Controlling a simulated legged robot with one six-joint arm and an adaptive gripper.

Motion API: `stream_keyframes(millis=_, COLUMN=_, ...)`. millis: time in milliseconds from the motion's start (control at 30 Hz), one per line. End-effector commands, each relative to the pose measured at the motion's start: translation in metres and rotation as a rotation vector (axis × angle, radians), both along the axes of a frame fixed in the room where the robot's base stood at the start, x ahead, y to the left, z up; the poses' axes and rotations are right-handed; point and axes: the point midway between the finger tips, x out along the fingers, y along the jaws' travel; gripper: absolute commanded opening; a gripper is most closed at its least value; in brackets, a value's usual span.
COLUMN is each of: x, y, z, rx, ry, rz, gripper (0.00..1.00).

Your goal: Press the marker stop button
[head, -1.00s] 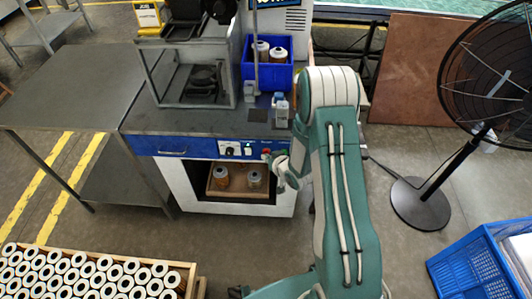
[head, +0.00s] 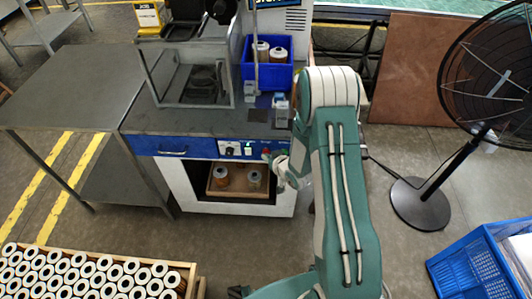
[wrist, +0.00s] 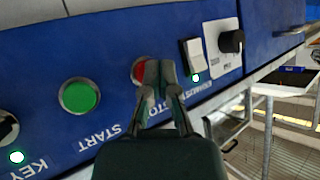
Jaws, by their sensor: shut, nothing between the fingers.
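The red stop button (wrist: 139,70) sits on the blue panel in the wrist view, partly hidden by my gripper. The upside-down label beside it reads STOP. My gripper (wrist: 160,72) is shut and empty. Its fingertips overlap the right part of the red button; I cannot tell if they touch it. In the head view my gripper (head: 272,158) is at the right end of the blue panel strip (head: 190,146), in front of the machine, and the button is hardly visible there.
A green START button (wrist: 79,97) is left of the stop button. A white rocker switch (wrist: 193,53) and black knob (wrist: 231,41) are to the right. A framed enclosure (head: 188,76) and blue bin (head: 266,76) stand on the machine top. A fan (head: 422,203) stands right.

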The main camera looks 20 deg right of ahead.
Motion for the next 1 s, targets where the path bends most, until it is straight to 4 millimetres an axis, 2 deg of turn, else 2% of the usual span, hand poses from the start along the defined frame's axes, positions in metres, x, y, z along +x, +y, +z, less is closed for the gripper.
stream_keyframes(millis=200, x=-0.010, y=0.003, z=0.000, rx=-0.001, ry=0.000, rz=0.000, gripper=0.00)
stream_keyframes(millis=533, x=-0.012, y=0.004, z=0.000, rx=-0.001, ry=0.001, rz=0.002, gripper=0.00)
stream_keyframes(millis=1000, x=-0.050, y=0.017, z=0.000, rx=0.001, ry=0.003, rz=0.001, gripper=0.00)
